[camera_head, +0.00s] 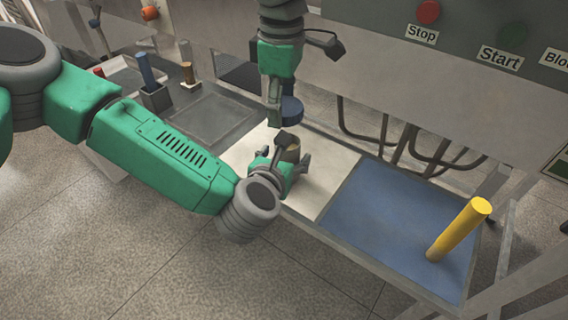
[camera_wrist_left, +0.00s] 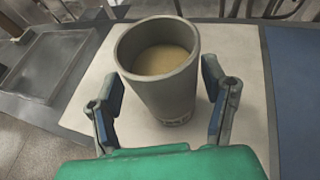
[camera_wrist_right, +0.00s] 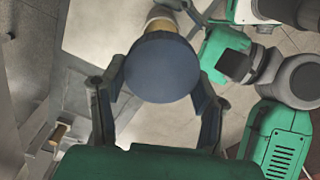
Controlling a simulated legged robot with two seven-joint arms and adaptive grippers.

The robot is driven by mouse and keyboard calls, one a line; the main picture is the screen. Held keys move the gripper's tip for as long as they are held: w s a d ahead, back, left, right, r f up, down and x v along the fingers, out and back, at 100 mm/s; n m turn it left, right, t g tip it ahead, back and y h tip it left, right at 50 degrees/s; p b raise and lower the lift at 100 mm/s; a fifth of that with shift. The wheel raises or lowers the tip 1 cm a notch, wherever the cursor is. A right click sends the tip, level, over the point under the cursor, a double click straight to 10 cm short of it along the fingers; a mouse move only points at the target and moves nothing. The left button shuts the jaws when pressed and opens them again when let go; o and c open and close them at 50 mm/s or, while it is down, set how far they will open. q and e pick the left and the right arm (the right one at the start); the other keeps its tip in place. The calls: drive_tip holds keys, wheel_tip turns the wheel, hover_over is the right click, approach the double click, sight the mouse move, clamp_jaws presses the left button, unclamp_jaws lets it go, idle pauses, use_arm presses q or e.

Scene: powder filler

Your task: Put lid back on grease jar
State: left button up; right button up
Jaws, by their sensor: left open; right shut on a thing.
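The grease jar (camera_wrist_left: 160,95) is a grey open cylinder with tan grease inside, upright on the white mat. It also shows in the head view (camera_head: 290,152), partly behind my left gripper. My left gripper (camera_head: 290,160) is open, its fingers on either side of the jar, with visible gaps in the left wrist view (camera_wrist_left: 168,110). My right gripper (camera_head: 281,112) is shut on the dark blue round lid (camera_head: 291,110) and holds it above the jar. The lid fills the middle of the right wrist view (camera_wrist_right: 161,68), between the fingers (camera_wrist_right: 160,100), and hides most of the jar.
A blue mat (camera_head: 385,225) with a yellow cylinder (camera_head: 459,229) standing on it lies at the right. A grey tray (camera_head: 208,120) and a holder with a blue-handled tool (camera_head: 147,70) are at the left. The machine panel with Stop and Start buttons (camera_head: 428,12) stands behind.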

use_arm(q)
drive_tip(key=shift+d, duration=0.25)
drive_tip(key=shift+c, duration=1.2)
use_arm(e)
drive_tip(key=shift+d, duration=0.25)
use_arm(q)
drive_tip(key=shift+d, duration=0.3)
clamp_jaws()
use_arm(e)
drive_tip(key=shift+d, duration=0.35)
use_arm(q)
drive_tip(key=shift+a, duration=0.55)
use_arm(e)
drive_tip(key=f, duration=0.2)
drive_tip(key=a+f, duration=0.1)
drive_tip(key=f, duration=0.1)
drive_tip(key=shift+s+a+f, duration=0.1)
drive_tip(key=shift+a+f, duration=0.05)
drive_tip(key=shift+f, duration=0.2)
use_arm(q)
drive_tip(key=shift+d, duration=0.15)
use_arm(e)
drive_tip(key=shift+d, duration=0.2)
use_arm(q)
drive_tip(key=shift+d, duration=0.25)
use_arm(e)
drive_tip(key=shift+d, duration=0.25)
